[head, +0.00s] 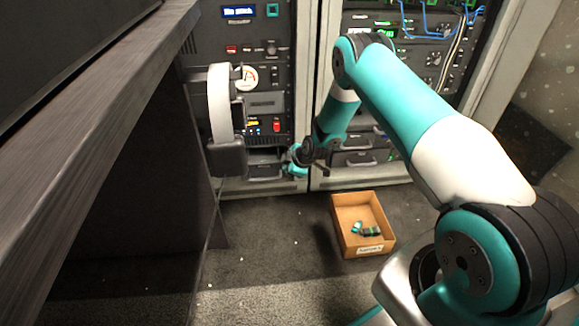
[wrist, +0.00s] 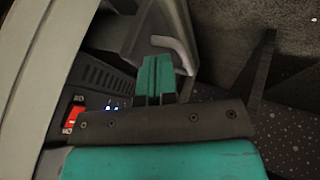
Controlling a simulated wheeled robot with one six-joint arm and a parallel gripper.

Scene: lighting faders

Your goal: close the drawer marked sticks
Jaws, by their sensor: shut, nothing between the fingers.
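My gripper (head: 297,162) is low in front of the racks, by the post between the left and right ones. In the wrist view its teal fingers (wrist: 157,77) are together with nothing between them. A dark drawer front with a pale grey handle (wrist: 172,35) is just beyond the fingertips; I cannot tell whether they touch. In the head view, a drawer (head: 265,170) is at the bottom of the left rack, left of my gripper. Drawers (head: 358,158) also show low in the right rack. I cannot read a sticks label on any of them.
An open cardboard box (head: 345,235) with small teal and dark items stands on the floor. A wooden-edged desk (head: 80,110) fills the left side, with a white and dark chair-like part (head: 222,105) near the rack. A red switch (wrist: 72,117) is on the panel. Floor left of the box is clear.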

